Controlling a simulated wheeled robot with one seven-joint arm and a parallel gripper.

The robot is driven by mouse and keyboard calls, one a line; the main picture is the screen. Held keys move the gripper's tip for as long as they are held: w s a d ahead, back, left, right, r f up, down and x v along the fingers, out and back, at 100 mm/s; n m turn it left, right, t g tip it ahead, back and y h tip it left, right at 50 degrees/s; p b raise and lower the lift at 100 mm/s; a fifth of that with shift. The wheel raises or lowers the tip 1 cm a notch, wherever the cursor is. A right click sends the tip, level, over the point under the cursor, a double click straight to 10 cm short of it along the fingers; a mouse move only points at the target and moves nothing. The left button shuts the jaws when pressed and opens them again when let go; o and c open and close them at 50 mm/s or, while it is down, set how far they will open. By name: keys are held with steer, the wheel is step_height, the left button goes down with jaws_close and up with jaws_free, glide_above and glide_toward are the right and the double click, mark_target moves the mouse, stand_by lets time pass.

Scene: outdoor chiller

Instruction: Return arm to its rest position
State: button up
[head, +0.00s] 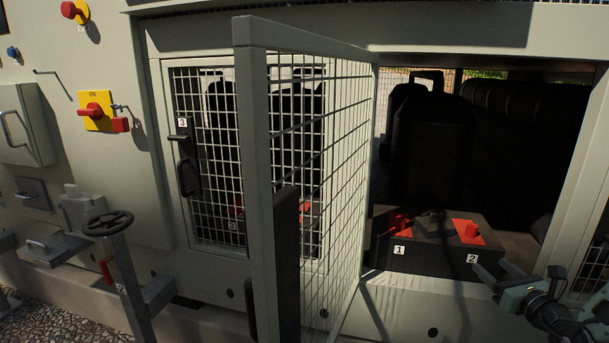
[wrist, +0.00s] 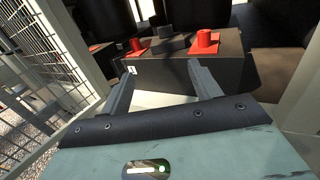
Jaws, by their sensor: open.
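My gripper (head: 518,279) is at the lower right of the head view, in front of the open compartment. In the wrist view my gripper (wrist: 160,82) has its two fingers spread apart with nothing between them. Beyond the fingers is a black box (head: 430,262) with red parts and labels 1 and 2. The box also shows in the wrist view (wrist: 160,78), apart from the fingers as far as I can tell. Part of my arm is cut off by the right edge of the head view.
A mesh door (head: 340,130) stands swung open left of the compartment. A closed mesh door (head: 205,150) labelled 3 is farther left. A valve handwheel (head: 108,223) and a red-yellow switch (head: 96,111) are at the left. The compartment frame (head: 575,190) stands close to my arm.

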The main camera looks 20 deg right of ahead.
steer(key=w+a+r+n+g+y, duration=0.1)
steer(key=a+r+n+g+y, duration=0.3)
steer(key=a, duration=0.5)
steer(key=w+a+r+n+g+y, duration=0.1)
steer(key=a+n+y, duration=0.55)
steer(key=a, duration=0.25)
steer(key=w+a+r+n+g+y, duration=0.25)
steer(key=a+n+y, duration=0.25)
steer(key=a, duration=0.5)
steer(key=s+a+r+n+g, duration=0.1)
steer(key=s+a+n+g, duration=0.85)
steer(key=a, duration=0.25)
steer(key=s+a+n+g+h, duration=0.45)
steer(key=s+n+h, duration=0.75)
steer(key=n, duration=0.4)
step_height(320, 180, up, 20)
steer(key=s+a+n+t+p, duration=0.1)
steer(key=n+t+p, duration=0.2)
steer(key=p, duration=1.5)
steer(key=shift+s+a+n+t+h, duration=0.3)
steer(key=shift+a+n+t+h, duration=0.1)
steer(key=shift+n, duration=0.1)
